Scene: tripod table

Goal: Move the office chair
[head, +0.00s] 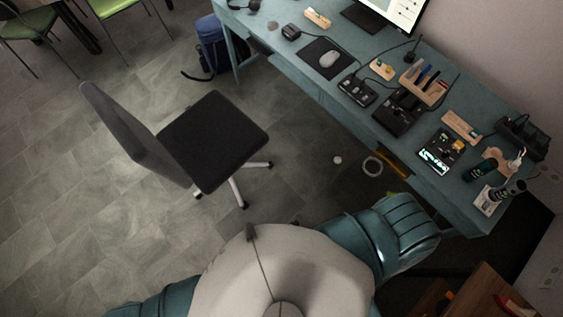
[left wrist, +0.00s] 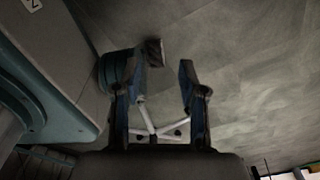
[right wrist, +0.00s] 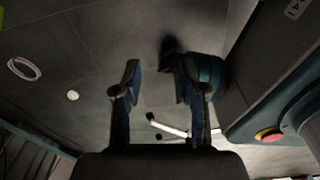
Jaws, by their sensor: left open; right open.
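The office chair has a black seat (head: 213,140) and a grey backrest (head: 132,132). It stands on the tiled floor in the left middle of the head view, on a pale wheeled base. The backrest is on the seat's left. The pale base also shows in the left wrist view (left wrist: 155,130), beyond the fingers, and one pale leg shows in the right wrist view (right wrist: 168,127). My left gripper (left wrist: 161,72) is open and empty. My right gripper (right wrist: 157,72) is open and empty. Neither gripper shows in the head view, and neither touches the chair.
A teal desk (head: 345,85) with a monitor, mouse pad and tools runs along the right. A blue bag (head: 212,45) is beside its far end. A white ring (head: 373,166) lies on the floor. Green chairs (head: 25,22) stand far left. Floor left of the chair is clear.

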